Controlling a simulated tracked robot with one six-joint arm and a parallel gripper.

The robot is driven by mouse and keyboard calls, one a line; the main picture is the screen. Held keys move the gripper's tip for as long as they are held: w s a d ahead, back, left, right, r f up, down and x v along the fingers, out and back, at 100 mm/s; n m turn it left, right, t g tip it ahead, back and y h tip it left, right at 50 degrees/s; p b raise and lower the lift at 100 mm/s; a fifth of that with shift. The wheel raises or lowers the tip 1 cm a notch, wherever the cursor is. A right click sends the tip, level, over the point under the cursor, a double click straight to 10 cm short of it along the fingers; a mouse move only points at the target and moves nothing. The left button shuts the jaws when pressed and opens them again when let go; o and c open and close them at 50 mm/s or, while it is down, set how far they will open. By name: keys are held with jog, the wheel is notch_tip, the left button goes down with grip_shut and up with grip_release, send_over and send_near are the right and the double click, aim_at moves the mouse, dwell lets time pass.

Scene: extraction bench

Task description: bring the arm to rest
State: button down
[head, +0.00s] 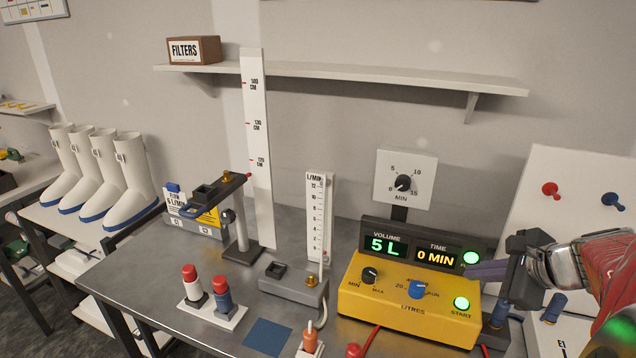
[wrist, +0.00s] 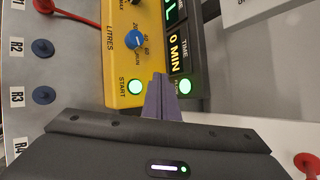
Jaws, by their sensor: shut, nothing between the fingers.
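My gripper (head: 470,270) is at the right in the head view, reaching in from the right edge beside the yellow control box (head: 400,308). Its purple-grey fingers are shut with nothing between them, and they overlap the right end of the dark display panel. The wrist view shows the shut fingers (wrist: 160,100) between two lit green buttons. In the head view the green START button (head: 461,304) lies below the fingers and the other green button (head: 471,258) beside their tips. I cannot tell whether the fingertips touch the box.
The display panel (head: 402,245) reads 5 L and 0 MIN. A white board with pegs (head: 560,190) leans at the right. A shelf (head: 350,75) spans the wall above.

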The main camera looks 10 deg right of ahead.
jog(key=s+a+f+n+g+y, duration=0.15)
jog(key=a+n+g, duration=0.25)
jog(key=a+n, duration=1.1)
jog(key=s+a+n+h, duration=0.2)
jog(key=s+a+n, duration=0.5)
jog(key=a+n, duration=0.3)
jog(key=shift+s+a+n+h, duration=0.25)
jog(key=shift+a+n+h, duration=0.1)
jog(key=shift+a, duration=0.85)
